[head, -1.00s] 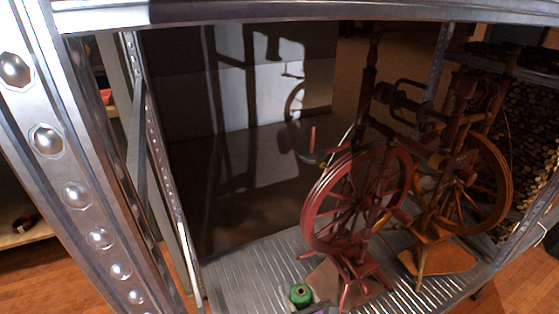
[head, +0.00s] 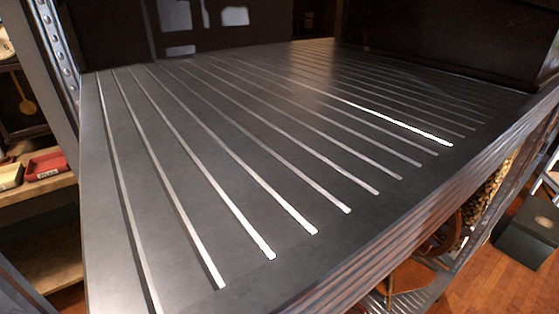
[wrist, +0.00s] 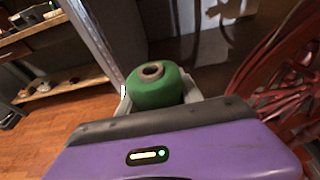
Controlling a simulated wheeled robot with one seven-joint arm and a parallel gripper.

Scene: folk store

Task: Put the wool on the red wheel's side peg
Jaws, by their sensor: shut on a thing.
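The wool (wrist: 155,92) is a green cone-shaped spool with a brown ring at its top hole. In the wrist view it sits between the pale fingers of my gripper (wrist: 158,98), which is shut on it. The gripper's purple body fills the bottom of that view. The red wheel (wrist: 288,75) shows in part at the right of the wrist view, beside and apart from the wool. I cannot make out its side peg in the present views. The head view shows neither the wool nor my gripper.
A metal post (wrist: 98,40) stands left of the wool. Wooden side shelves (head: 40,200) hold small items.

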